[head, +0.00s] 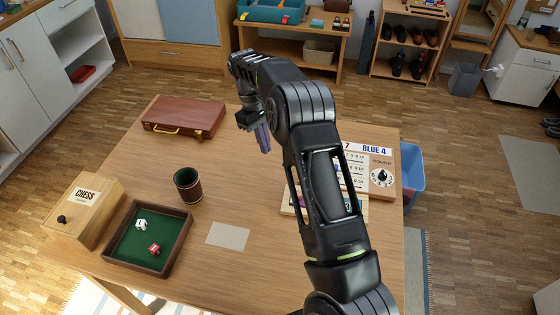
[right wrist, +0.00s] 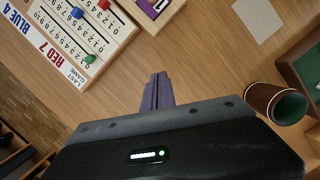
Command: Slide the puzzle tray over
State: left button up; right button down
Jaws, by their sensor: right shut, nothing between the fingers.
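The puzzle tray (head: 289,210) lies on the table, mostly hidden behind my right arm in the head view. In the right wrist view part of the tray (right wrist: 155,10) shows at the top edge, with a light wooden rim and a purple tile; the rest is cut off. My right gripper (head: 264,141) is above the table, up and left of the tray in the head view. Its purple-grey fingers (right wrist: 157,92) are shut, empty and apart from the tray. My left gripper is not in view.
A scoreboard (head: 382,160) lies just beyond the tray. A pale rectangle (head: 228,236) is on the table to the tray's left. A dice cup (head: 187,184), green dice tray (head: 178,262), chess box (head: 82,208) and brown case (head: 184,117) stand further left. Bare wood surrounds the gripper.

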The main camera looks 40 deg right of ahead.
aim_at(283, 185)
jog(key=shift+r, duration=0.1)
dwell(0.3)
jog(key=b+x, duration=0.1)
jog(key=x, duration=0.9)
jog(key=shift+s+b, duration=0.1)
jog(key=shift+b, duration=0.3)
jog(key=s, duration=0.2)
jog(key=s+p, duration=0.1)
jog(key=shift+d+r, duration=0.1)
jog(key=shift+d, duration=0.2)
jog(key=shift+s, duration=0.35)
